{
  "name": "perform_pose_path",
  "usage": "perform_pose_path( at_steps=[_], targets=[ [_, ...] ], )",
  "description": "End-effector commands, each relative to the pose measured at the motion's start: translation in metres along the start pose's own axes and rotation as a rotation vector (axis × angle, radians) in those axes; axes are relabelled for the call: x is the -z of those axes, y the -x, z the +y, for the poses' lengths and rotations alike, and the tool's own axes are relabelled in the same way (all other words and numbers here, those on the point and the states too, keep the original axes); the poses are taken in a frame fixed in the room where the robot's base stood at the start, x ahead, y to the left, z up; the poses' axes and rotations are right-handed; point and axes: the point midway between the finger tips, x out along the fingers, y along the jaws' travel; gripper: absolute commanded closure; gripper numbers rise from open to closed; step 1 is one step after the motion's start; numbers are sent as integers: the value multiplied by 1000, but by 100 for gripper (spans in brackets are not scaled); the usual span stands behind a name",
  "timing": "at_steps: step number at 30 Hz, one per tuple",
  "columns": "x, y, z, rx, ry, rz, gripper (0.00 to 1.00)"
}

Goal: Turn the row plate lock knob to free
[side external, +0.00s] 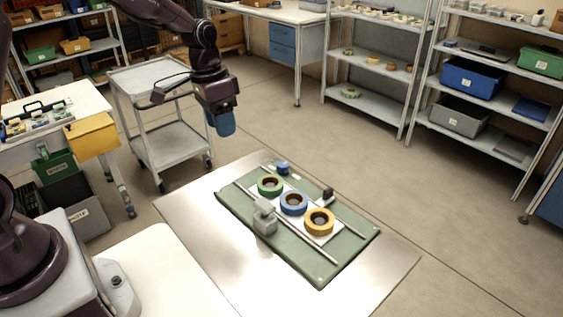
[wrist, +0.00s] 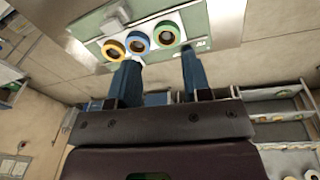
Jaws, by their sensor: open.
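A green base board (side external: 330,262) lies on the metal table. On it a white row plate (side external: 329,236) carries a green reel (side external: 270,186), a blue reel (side external: 293,203) and a yellow reel (side external: 319,221); they also show at the top of the wrist view. A small blue knob (side external: 282,168) stands at the board's far end, beyond the green reel. A small black part (side external: 328,194) stands beside the row. I cannot tell which is the lock knob, nor its setting. My gripper (side external: 221,124) is open and empty, high above and left of the board; its blue fingers (wrist: 158,58) are apart.
A grey block (side external: 265,217) stands on the near rail beside the reels. Two thin rails flank the row. The metal table (side external: 190,208) is bare around the board. A grey cart (side external: 150,80) stands behind my gripper, and shelves (side external: 370,103) stand farther back.

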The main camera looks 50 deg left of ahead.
Motion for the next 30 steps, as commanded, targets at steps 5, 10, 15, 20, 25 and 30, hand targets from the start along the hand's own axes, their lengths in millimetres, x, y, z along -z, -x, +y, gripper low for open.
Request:
perform_pose_path(
  at_steps=[5, 10, 15, 20, 25, 30],
  targets=[
    [43, -57, -31, -100, -136, 52, 56],
    [82, -88, -53, -132, -302, 162, 56],
    [115, -72, -66, -59, -499, 270, 56],
    [116, -75, -66, -45, -580, 275, 56],
    [120, -94, -63, -45, -585, 274, 56],
    [128, -128, -58, -47, -584, 272, 56]
  ],
)
